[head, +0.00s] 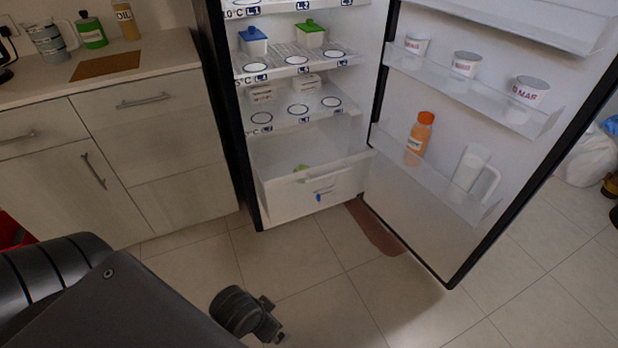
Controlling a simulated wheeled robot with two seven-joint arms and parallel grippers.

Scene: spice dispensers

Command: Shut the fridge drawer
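The fridge drawer (340,184) is the clear-white bin at the bottom of the open fridge. Its inside shows from above and its front stands forward of the shelves, so it looks partly pulled out. A small green item (300,168) lies inside, and a blue mark shows on its front. A dark jointed end of my arm, which I take to be my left gripper (272,318), is low over the floor, in front of the drawer and apart from it. Its fingers are too small and dark to tell open from shut. My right gripper is not in view.
The fridge door (425,205) is swung wide open to the right, with cups, an orange bottle (418,138) and a clear jug (470,172) on its racks. A cabinet (150,130) stands left. A reddish-brown mat (375,230) lies below the door. The floor in front is clear.

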